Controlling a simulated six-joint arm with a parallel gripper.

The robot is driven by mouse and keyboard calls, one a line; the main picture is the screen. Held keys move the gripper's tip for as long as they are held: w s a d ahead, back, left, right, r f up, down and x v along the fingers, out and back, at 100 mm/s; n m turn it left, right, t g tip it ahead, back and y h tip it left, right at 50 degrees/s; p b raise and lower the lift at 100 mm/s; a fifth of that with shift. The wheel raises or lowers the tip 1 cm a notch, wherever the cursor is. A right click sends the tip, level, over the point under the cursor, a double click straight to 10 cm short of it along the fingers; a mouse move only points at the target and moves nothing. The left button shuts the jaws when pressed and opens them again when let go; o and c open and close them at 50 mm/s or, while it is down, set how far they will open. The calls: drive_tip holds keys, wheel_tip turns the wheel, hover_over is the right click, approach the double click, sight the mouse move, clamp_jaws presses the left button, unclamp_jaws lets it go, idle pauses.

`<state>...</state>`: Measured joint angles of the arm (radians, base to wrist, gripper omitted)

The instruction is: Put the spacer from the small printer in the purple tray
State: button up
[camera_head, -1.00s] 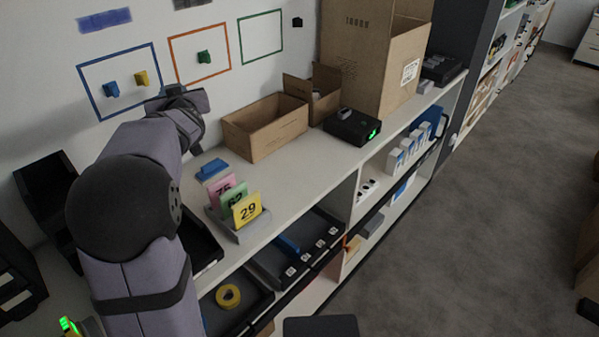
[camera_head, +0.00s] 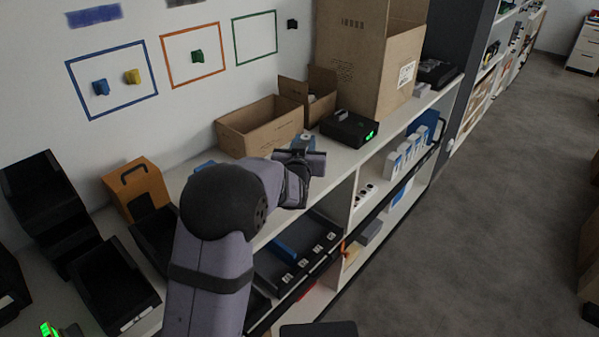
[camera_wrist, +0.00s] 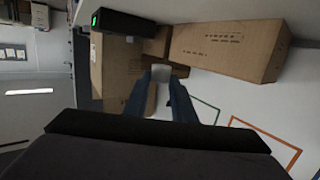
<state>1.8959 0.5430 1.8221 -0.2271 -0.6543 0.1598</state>
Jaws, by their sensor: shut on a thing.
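My gripper (camera_head: 303,148) is above the shelf top, in front of the low open carton (camera_head: 258,128). It is shut on a small pale grey piece (camera_head: 304,140), partly hidden by the wrist. In the wrist view a pale piece (camera_wrist: 160,72) shows between the fingertips of my gripper (camera_wrist: 162,82). I cannot tell for sure that it is the spacer. A black device with a green light (camera_head: 350,128), possibly the small printer, sits right of my gripper. It also shows in the wrist view (camera_wrist: 120,22). I see no purple tray.
A small open carton (camera_head: 322,84) and a tall carton (camera_head: 345,62) stand behind the black device. Black bins (camera_head: 110,285) and an orange-brown holder (camera_head: 137,187) are at left. My arm hides the middle of the shelf top. Open floor lies at right.

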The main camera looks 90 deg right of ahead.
drive_tip(key=shift+s+a+f, duration=0.1)
drive_tip(key=shift+s+f, duration=0.05)
drive_tip(key=shift+s, duration=0.15)
drive_tip(key=shift+f+p, duration=0.75)
drive_tip(key=shift+f, duration=4.2)
drive_tip(key=shift+f, duration=0.15)
drive_tip(key=o, duration=1)
